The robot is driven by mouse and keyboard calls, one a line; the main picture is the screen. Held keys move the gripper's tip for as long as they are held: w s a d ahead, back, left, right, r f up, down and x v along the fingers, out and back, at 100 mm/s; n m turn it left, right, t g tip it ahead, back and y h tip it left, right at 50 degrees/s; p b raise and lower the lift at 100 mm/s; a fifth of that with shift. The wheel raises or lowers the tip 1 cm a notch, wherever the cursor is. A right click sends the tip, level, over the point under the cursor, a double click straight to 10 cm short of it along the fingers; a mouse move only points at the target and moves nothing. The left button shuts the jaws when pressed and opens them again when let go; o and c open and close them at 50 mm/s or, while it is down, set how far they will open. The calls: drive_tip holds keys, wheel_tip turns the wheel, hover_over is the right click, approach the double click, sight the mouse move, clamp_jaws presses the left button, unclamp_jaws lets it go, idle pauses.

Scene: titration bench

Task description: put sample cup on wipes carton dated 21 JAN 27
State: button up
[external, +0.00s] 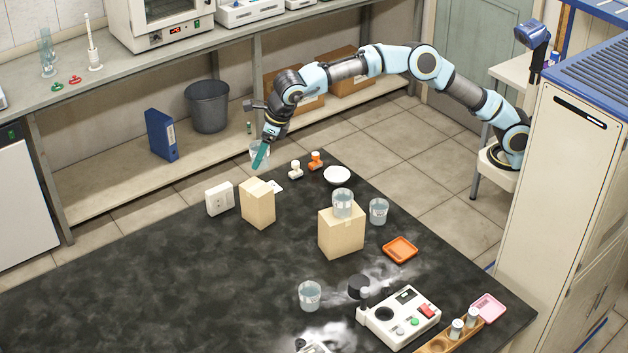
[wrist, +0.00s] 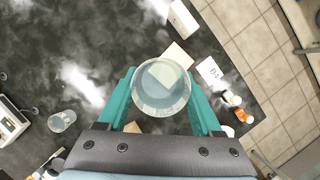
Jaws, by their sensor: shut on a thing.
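My gripper (external: 263,155) is shut on a clear sample cup (external: 257,149) and holds it in the air beyond the bench's back edge in the external view. In the wrist view the cup (wrist: 160,87) sits between the teal fingers (wrist: 161,100). One plain tan carton (external: 257,204) stands on the bench, below and in front of the gripper, with nothing on top. A second tan carton (external: 340,232) stands farther right, with another clear cup (external: 342,203) on top. No date is legible on either carton.
Other clear cups stand on the black bench (external: 180,285), one right of the second carton (external: 378,211), one near the front (external: 310,295). A white box (external: 219,199), small bottles (external: 295,170) and a white bowl (external: 337,175) are nearby. The bench's left part is clear.

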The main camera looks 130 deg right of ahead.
drive_tip(key=f, duration=0.2)
drive_tip(key=f+p, duration=0.1)
drive_tip(key=f, duration=0.2)
drive_tip(key=shift+s+d+f, duration=0.1)
drive_tip(key=shift+d+f, duration=0.25)
drive_tip(key=shift+f, duration=0.05)
drive_tip(key=shift+f+p, duration=0.75)
drive_tip(key=shift+f, duration=1.25)
drive_tip(key=shift+f, duration=0.1)
drive_tip(key=o, duration=1.4)
drive_tip(key=shift+o, duration=0.2)
drive_tip(key=shift+r, duration=0.2)
drive_tip(key=b+v, duration=0.3)
drive_tip(key=v, duration=0.8)
drive_tip(key=shift+a+r, duration=0.25)
drive_tip(key=shift+r, duration=0.1)
drive_tip(key=shift+s, duration=0.1)
